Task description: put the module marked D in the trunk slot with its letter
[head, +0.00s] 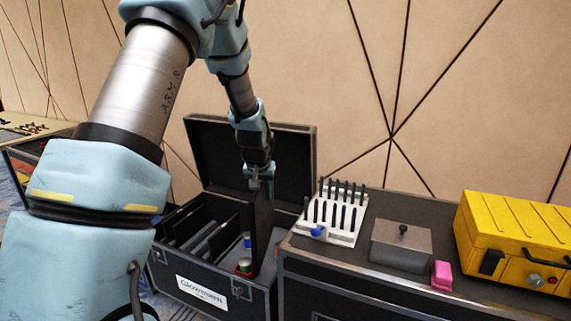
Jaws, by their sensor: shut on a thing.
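The trunk (265,293) is a black case standing with its lid up, in the middle of the head view. Several dark upright panels or dividers stand in its left part, with gaps between them. My gripper (262,181) is above the trunk's right part, shut on the top of a dark flat module (263,222). The module hangs upright, edge toward me, and its lower part appears to be inside the trunk opening. Its letter does not show, and no slot letters can be read from here. The module hides part of the trunk's inside.
A small can (244,266) and a blue item (247,240) sit in the trunk's right part. On the black case to the right stand a white rack (345,238) of dark tools, a grey lidded box (401,246), a pink block (441,274) and a yellow case (515,235).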

